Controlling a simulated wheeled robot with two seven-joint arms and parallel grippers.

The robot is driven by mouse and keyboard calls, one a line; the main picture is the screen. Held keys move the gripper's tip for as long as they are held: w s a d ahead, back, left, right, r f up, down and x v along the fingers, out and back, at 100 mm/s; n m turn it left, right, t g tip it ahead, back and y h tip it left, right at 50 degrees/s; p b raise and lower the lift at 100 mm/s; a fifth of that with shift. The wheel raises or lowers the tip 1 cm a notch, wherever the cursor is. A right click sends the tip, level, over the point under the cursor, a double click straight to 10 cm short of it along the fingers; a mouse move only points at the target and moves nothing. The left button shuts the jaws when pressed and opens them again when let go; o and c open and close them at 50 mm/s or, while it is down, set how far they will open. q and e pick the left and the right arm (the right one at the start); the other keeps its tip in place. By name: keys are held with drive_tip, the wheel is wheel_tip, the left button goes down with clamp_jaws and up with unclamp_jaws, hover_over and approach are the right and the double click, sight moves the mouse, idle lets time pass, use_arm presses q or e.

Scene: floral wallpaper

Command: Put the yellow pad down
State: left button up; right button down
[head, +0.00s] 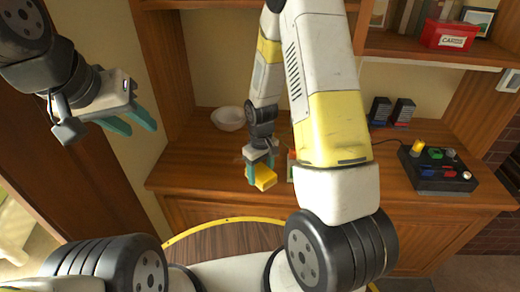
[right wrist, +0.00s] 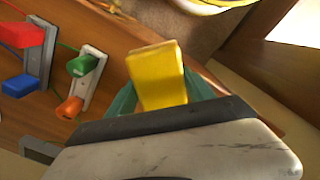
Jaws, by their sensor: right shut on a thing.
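The yellow pad (head: 264,177) is a small yellow block. My right gripper (head: 261,172) is shut on it and holds it over the front part of the wooden desk. In the right wrist view the yellow pad (right wrist: 158,75) sticks out between the teal fingers, tilted a little. My left gripper (head: 132,119) hangs at the upper left with its two teal fingers apart and nothing between them, away from the desk.
A white bowl (head: 228,118) stands at the desk's back left. A black box with coloured knobs (head: 436,166) is at the right, near dark upright racks (head: 391,111). A red box (head: 448,35) sits on the shelf. The wooden desk (head: 205,165) is clear at left.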

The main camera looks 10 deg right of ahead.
drive_tip(key=w+d, duration=0.1)
drive_tip(key=w, duration=0.1)
drive_tip(key=w+d, duration=0.1)
drive_tip(key=w, duration=0.2)
drive_tip(key=w+d, duration=0.1)
drive_tip(key=w, duration=0.1)
drive_tip(key=shift+w+d+f, duration=0.3)
drive_tip(key=shift+f, duration=0.1)
drive_tip(key=shift+w+d+f, duration=0.1)
drive_tip(key=shift+w+f, duration=0.1)
drive_tip(key=shift+w, duration=0.05)
drive_tip(key=shift+f, duration=1.55)
drive_tip(key=shift+f, duration=0.2)
drive_tip(key=shift+c, duration=1.9)
unclamp_jaws()
